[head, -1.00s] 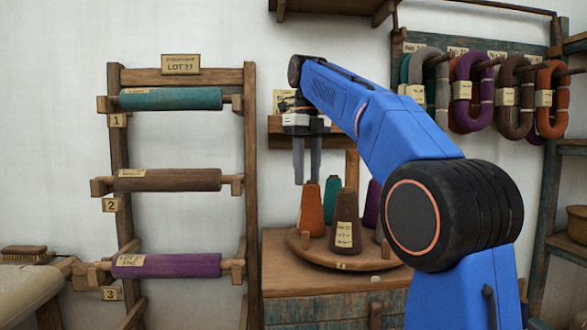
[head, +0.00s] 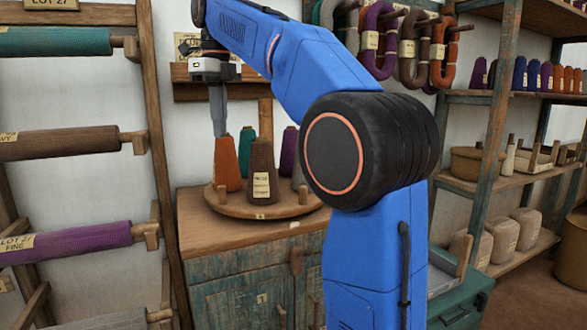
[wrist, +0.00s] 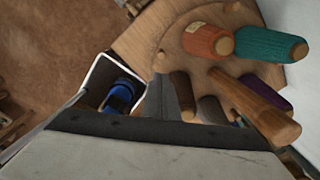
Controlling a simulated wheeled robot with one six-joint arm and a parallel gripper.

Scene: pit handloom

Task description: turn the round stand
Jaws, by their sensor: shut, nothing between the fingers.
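The round stand (head: 238,207) is a wooden disc on top of a small cabinet, with short pegs near its rim. It carries several yarn cones: an orange one (head: 227,163), a teal one (head: 247,150), a brown one with a label (head: 262,170) and a purple one (head: 288,150). My gripper (head: 219,133) points down, shut and empty, above and just behind the orange cone's top as seen here. Whether it touches the cone cannot be told. In the wrist view the stand (wrist: 175,45) shows with its cones and a thick wooden post (wrist: 255,105). My arm hides the stand's right side.
The cabinet (head: 215,270) has worn teal doors. A wooden rack (head: 160,130) with wrapped rolls stands at the left. Hanging yarn skeins (head: 380,40) are behind my arm. Shelves (head: 510,175) with baskets and cones fill the right.

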